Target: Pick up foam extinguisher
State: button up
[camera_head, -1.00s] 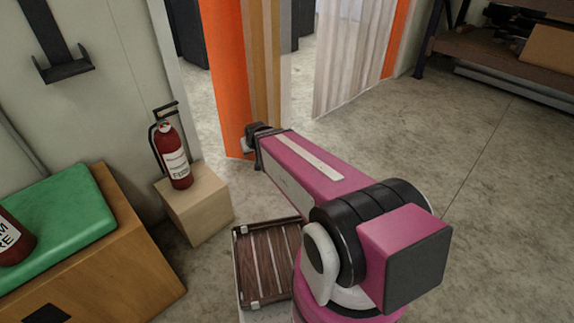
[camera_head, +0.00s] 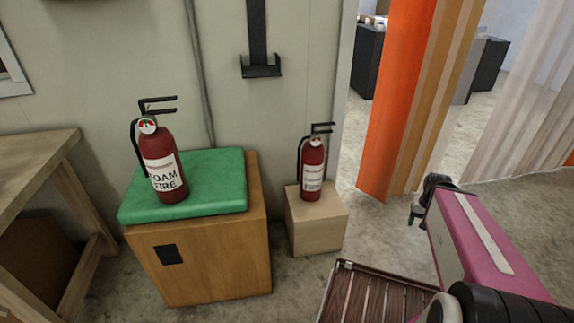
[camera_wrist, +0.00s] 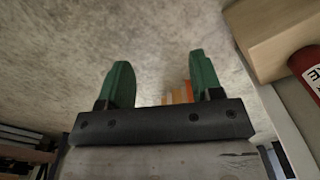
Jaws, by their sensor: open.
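The foam extinguisher (camera_head: 166,172) is red with a white "FOAM FIRE" label, a gauge and a black handle. It stands upright on a green pad (camera_head: 225,187) on a wooden cabinet (camera_head: 222,262) at the left of the head view. My gripper (camera_head: 416,212) is well to its right, apart from it, near the orange curtain strip. In the wrist view my gripper (camera_wrist: 160,75) has its two green fingers spread, with nothing between them.
A smaller red extinguisher (camera_head: 312,170) stands on a pale wooden block (camera_head: 316,224) between the cabinet and my arm. A black bracket (camera_head: 261,66) hangs on the wall. A wooden table (camera_head: 38,160) is at far left. Orange and clear strip curtains (camera_head: 398,100) hang at right.

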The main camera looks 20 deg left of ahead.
aim_at(159, 159)
jog(key=u, duration=2.45)
